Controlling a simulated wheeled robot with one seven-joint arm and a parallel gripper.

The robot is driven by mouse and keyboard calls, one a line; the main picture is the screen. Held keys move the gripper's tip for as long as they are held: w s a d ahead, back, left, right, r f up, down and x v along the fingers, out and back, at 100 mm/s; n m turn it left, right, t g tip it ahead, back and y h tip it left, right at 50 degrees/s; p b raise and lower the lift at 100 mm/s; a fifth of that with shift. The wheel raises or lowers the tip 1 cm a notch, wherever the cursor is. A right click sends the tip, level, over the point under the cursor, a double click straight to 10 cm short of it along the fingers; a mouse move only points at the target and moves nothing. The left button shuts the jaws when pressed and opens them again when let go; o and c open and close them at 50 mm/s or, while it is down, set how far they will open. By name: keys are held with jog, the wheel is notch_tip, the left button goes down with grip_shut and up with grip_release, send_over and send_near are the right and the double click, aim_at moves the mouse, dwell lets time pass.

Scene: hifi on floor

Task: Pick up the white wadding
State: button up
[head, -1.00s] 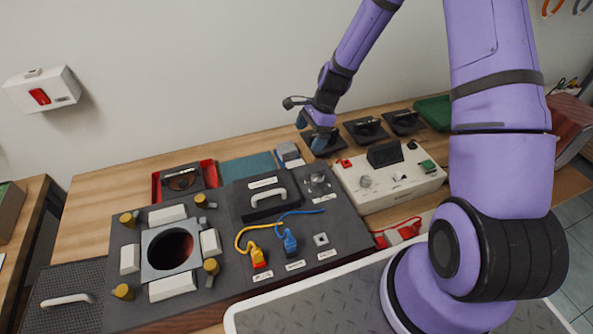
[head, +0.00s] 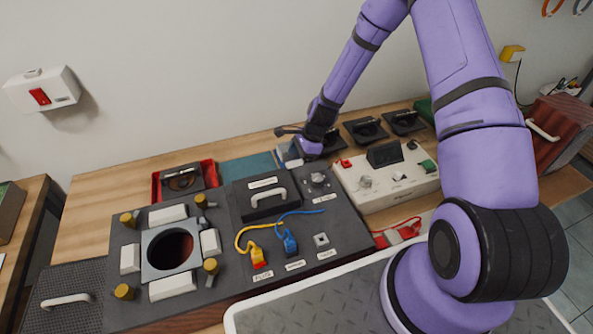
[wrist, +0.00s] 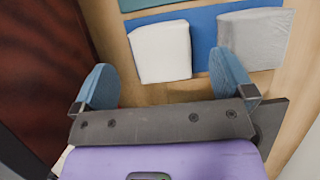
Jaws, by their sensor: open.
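The white wadding (wrist: 160,52) is a pale block standing on a blue strip (wrist: 203,28) in the wrist view. A grey block (wrist: 253,40) stands to its right on the same strip. My gripper (wrist: 164,78) is open, with one blue fingertip to the left of the white wadding and the other at its lower right, in front of the gap before the grey block. Nothing is held between the fingers. In the head view my gripper (head: 300,152) is low over the back of the table and largely covers the blocks there.
A dark panel with a handle (head: 267,197) and a cream control box (head: 390,180) stand in front of my gripper. Black holders (head: 366,130) lie to its right. A teal mat (head: 247,167) and a red tray (head: 157,184) lie to the left. The wall is behind.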

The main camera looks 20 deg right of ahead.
aim_at(297, 165)
jog(key=shift+x, duration=1.75)
jog(key=shift+w+d, duration=0.1)
jog(key=c, duration=1)
jog(key=shift+r, duration=0.15)
